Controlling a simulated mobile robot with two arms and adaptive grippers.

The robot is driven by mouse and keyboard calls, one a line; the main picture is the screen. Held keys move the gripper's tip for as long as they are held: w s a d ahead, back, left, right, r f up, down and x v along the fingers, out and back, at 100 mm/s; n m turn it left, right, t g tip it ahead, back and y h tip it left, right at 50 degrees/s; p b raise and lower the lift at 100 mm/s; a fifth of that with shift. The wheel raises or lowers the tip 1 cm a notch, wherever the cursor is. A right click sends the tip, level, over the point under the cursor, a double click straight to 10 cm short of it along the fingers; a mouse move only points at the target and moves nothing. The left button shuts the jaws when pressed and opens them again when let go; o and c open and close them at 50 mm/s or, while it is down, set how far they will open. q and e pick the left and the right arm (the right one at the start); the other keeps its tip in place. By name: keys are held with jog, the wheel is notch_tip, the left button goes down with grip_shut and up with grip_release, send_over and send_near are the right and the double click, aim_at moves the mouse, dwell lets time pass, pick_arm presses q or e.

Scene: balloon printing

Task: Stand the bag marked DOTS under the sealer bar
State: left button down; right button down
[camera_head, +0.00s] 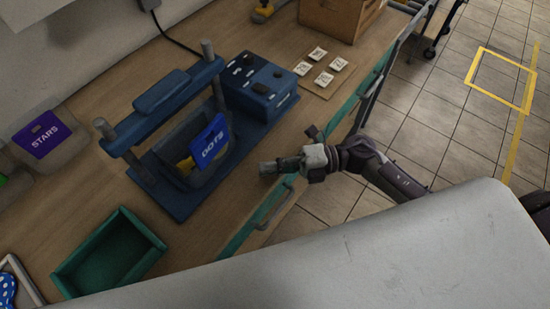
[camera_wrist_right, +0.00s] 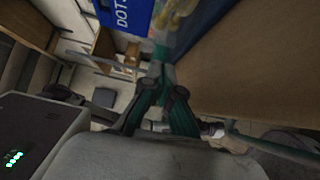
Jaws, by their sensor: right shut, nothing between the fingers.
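The bag marked DOTS (camera_head: 197,166) is a grey see-through bag with a blue label (camera_head: 213,140). It stands upright on the base of the blue sealer, under the sealer bar (camera_head: 165,105). Something yellow shows inside it. Its label also shows at the top of the right wrist view (camera_wrist_right: 126,14). My right gripper (camera_head: 268,167) is shut and empty, at the bench's front edge, to the right of the bag and apart from it. Its fingers also show in the right wrist view (camera_wrist_right: 160,88). My left gripper is not in view.
A bag marked STARS (camera_head: 50,141) stands at the left. An empty green tray (camera_head: 108,257) lies in front of the sealer. A blue control box (camera_head: 258,86) and several white number cards (camera_head: 325,79) are to the right. A wooden crate (camera_head: 338,17) stands at the back.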

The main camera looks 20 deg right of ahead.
aim_at(219, 159)
jog(key=a, duration=0.2)
jog(key=a+p, duration=0.1)
jog(key=a, duration=0.1)
jog(key=w+a, duration=0.1)
jog(key=a, duration=0.1)
jog(key=shift+r+p, duration=0.25)
jog(key=shift+p, duration=0.05)
jog(key=shift+w+a+f, duration=0.1)
jog(key=shift+w+a, duration=0.2)
jog(key=shift+w, duration=0.2)
jog(key=shift+w+a, duration=0.25)
jog(key=shift+w, duration=0.2)
jog(key=shift+w+a+f+p, duration=0.15)
jog(key=shift+w+a+p, duration=0.15)
jog(key=shift+w+a, duration=0.15)
jog(key=shift+d, duration=0.1)
jog(key=shift+w+a+f+b, duration=0.1)
jog(key=shift+w+a+b, duration=0.55)
jog(key=shift+w, duration=0.1)
jog(key=shift+d+r, duration=0.15)
jog(key=shift+r, duration=0.05)
